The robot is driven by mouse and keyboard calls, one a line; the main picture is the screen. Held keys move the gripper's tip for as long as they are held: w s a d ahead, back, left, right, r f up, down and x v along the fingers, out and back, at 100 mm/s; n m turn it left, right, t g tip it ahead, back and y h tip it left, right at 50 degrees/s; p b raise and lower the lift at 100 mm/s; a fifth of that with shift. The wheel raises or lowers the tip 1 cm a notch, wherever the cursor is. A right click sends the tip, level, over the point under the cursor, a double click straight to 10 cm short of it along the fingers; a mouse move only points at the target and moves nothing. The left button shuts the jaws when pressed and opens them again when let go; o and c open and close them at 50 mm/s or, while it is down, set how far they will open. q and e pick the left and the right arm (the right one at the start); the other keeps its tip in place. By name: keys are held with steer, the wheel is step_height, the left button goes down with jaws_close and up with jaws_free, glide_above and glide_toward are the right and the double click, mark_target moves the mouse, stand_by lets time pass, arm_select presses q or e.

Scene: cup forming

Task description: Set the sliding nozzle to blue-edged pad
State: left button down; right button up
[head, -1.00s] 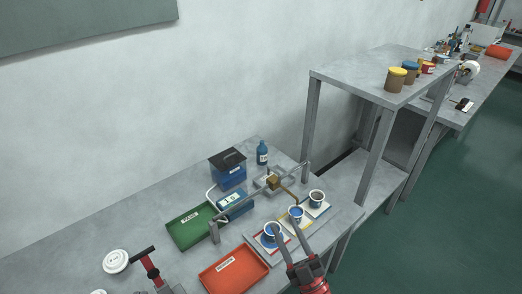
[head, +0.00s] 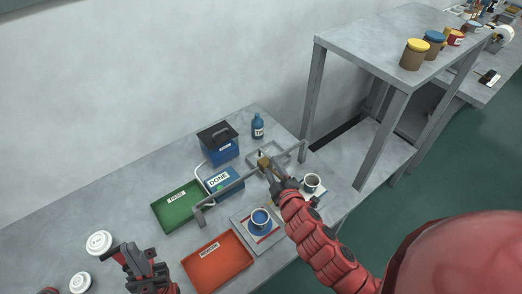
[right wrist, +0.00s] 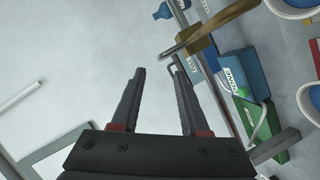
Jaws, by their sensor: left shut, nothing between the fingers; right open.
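The brass sliding nozzle block (head: 264,160) sits on the grey rail (head: 230,186), towards its far right end. In the right wrist view the block (right wrist: 201,47) carries a curved brass spout. My right gripper (head: 272,177) is open beside the nozzle with nothing seen between its fingers; its fingertips (right wrist: 157,64) are close to the block, contact unclear. A cup with blue inside (head: 260,220) stands on the left pad (head: 241,226); red edging shows there, any blue edge is unclear. Another cup (head: 312,181) stands on the right pad. My right arm hides the middle pad. My left gripper (head: 121,254) is shut and empty.
A blue box (head: 225,183) reading DONE stands behind the rail. A green tray (head: 178,207) and a red tray (head: 217,262) lie left of the pads. A blue bottle (head: 257,127), a dark-lidded blue box (head: 218,148) and white lids (head: 99,243) are on the bench. A raised shelf (head: 375,60) stands at right.

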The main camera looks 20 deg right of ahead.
mark_target(263, 150)
steer(key=b+x, duration=0.2)
steer(key=x, duration=0.9)
steer(key=shift+w+f, duration=0.1)
steer(key=shift+w, duration=0.15)
jaws_close()
stand_by(0.8)
